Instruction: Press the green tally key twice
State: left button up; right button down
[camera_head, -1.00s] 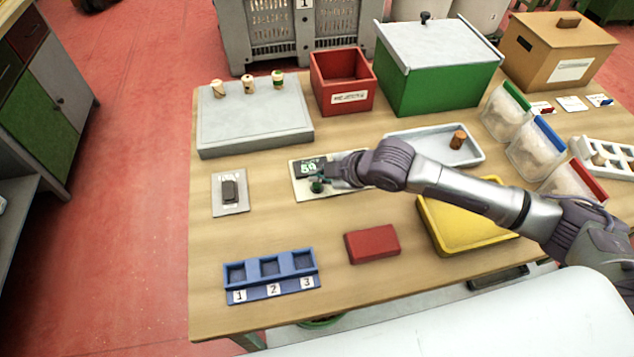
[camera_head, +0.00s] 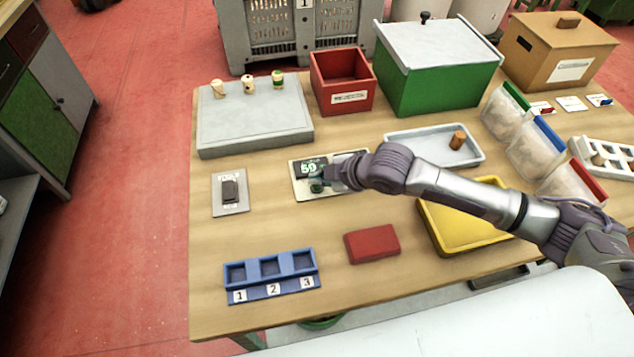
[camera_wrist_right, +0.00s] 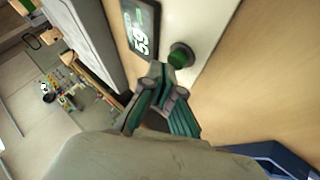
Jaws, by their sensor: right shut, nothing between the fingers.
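The tally counter (camera_head: 301,189) is a pale plate on the table with a dark display (camera_head: 310,168) whose lit green digits seem to read 59. Its round green key (camera_head: 316,187) sits below the display and also shows in the right wrist view (camera_wrist_right: 180,56). My right gripper (camera_head: 329,181) is shut and empty, its fingertips close beside and over the key. In the right wrist view the fingertips (camera_wrist_right: 167,80) point at the key, which looks uncovered; I cannot tell for certain whether they touch. My left gripper is not in view.
A switch plate (camera_head: 230,208) lies left of the counter, and a grey platform (camera_head: 255,125) with several stoppers behind it. A red block (camera_head: 372,244), a blue numbered holder (camera_head: 270,289) and a yellow tray (camera_head: 440,238) lie nearer. A red bin (camera_head: 338,98) stands behind.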

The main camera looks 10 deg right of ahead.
aim_at(319, 186)
jog(key=shift+f, duration=0.45)
dwell(0.5)
jog(key=shift+r, duration=0.15)
jog(key=shift+r+p, duration=0.75)
jog(key=shift+p, duration=0.2)
notch_tip(319, 186, up, 5)
jog(key=p, duration=0.5)
jog(key=shift+r, duration=0.1)
dwell(0.4)
